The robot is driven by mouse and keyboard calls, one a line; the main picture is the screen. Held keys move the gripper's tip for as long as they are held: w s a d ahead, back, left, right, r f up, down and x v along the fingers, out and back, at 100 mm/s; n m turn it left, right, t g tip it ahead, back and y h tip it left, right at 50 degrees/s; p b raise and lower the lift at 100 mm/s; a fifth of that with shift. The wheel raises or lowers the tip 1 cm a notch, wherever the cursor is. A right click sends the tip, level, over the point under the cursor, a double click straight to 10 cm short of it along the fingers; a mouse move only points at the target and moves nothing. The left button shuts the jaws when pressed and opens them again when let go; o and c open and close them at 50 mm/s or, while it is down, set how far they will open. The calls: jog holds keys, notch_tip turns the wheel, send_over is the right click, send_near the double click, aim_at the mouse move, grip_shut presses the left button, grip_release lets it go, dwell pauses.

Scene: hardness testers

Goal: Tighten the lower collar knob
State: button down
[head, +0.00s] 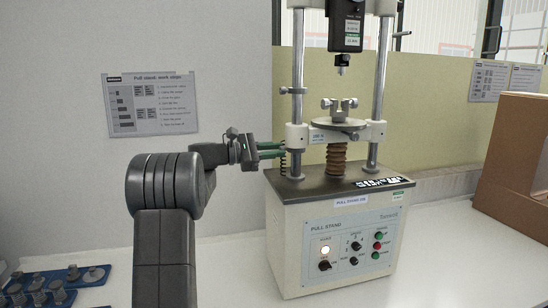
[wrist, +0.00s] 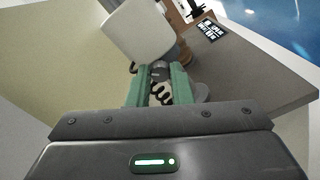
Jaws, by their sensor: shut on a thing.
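The pull stand (head: 335,235) is a grey cabinet with two steel columns. My gripper (head: 281,149) reaches in from the left with its green fingers at the left column, just below the crosshead (head: 297,136). In the wrist view my gripper (wrist: 160,76) is shut on a small dark knob (wrist: 160,70), which sits between the green fingertips. The fingers hide most of this lower collar knob in the head view. An upper collar (head: 293,90) with its own small knob sits higher on the left column.
The light crosshead block (wrist: 138,35) is close to the fingertips. A cardboard box (head: 515,160) stands at right. A blue tray (head: 60,288) with metal parts lies at front left.

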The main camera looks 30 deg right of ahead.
jog(key=m+b, duration=0.4)
jog(key=m, duration=0.2)
jog(key=shift+f, duration=0.2)
jog(key=m+b, duration=0.4)
jog(key=m, duration=0.2)
jog(key=shift+m+b, duration=0.4)
jog(key=m+b, duration=0.2)
jog(key=m, duration=0.1)
jog(key=shift+m, duration=0.3)
jog(key=m+b, duration=0.2)
jog(key=m, duration=0.1)
jog(key=shift+m, duration=0.3)
jog(key=m+b, duration=0.3)
jog(key=m, duration=0.3)
jog(key=shift+r, duration=0.1)
jog(key=c, duration=1.3)
grip_release()
